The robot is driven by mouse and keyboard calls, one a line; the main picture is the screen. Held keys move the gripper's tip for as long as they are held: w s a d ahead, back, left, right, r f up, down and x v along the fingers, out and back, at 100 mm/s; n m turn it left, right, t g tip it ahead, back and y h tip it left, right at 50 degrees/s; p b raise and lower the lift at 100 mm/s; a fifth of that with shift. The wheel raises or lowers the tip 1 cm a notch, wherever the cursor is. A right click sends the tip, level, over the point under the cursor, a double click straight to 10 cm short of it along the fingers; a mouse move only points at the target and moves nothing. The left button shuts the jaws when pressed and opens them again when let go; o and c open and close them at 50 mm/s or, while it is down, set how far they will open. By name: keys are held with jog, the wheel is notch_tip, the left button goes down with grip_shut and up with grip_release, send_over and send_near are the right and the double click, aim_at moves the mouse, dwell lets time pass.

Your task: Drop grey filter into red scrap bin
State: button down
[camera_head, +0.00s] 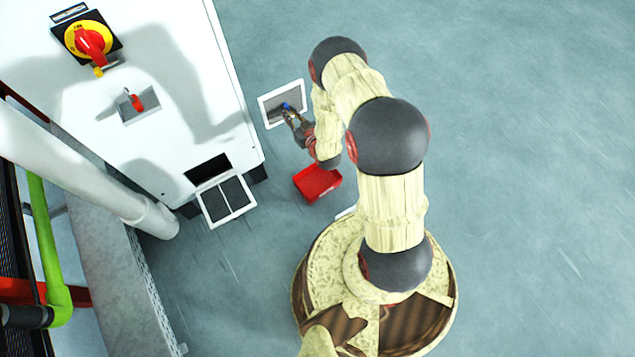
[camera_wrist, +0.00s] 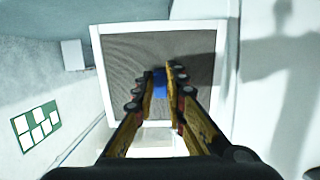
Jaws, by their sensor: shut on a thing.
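The grey filter (camera_head: 275,98) is a flat grey mesh panel in a white square frame, with a small blue tab (camera_head: 287,106) near its middle. My gripper (camera_head: 288,112) is shut on the blue tab and holds the filter beside the white cabinet. In the wrist view the filter (camera_wrist: 200,45) fills the upper middle, and the yellow fingers of my gripper (camera_wrist: 161,85) close on the blue tab (camera_wrist: 160,95). The red scrap bin (camera_head: 318,183) is on the floor below the filter in the head view, partly behind my arm.
The white cabinet (camera_head: 150,140) stands at the left, with a red-and-yellow rotary switch (camera_head: 88,40) and a dark slot (camera_head: 208,170). A white-framed flap with dark panels (camera_head: 227,198) sticks out at its base. Open floor (camera_head: 520,150) lies to the right.

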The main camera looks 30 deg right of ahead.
jog(key=d+f+b, duration=0.1)
jog(key=d+f, duration=0.3)
jog(key=f, duration=0.7)
jog(key=d+f, duration=0.5)
jog(key=f, duration=0.6)
jog(key=s+f+b, duration=0.2)
jog(key=s+f, duration=0.4)
jog(key=f, duration=0.6)
jog(key=s+f+n+y+b, duration=0.1)
jog(key=s+f+b, duration=0.2)
jog(key=f, duration=1)
jog(key=s+d, duration=0.1)
jog(key=s, duration=0.2)
jog(key=shift+s+f+b, duration=0.15)
jog(key=shift+b, duration=0.15)
jog(key=c, duration=1.7)
grip_release()
jog(key=shift+c, duration=0.2)
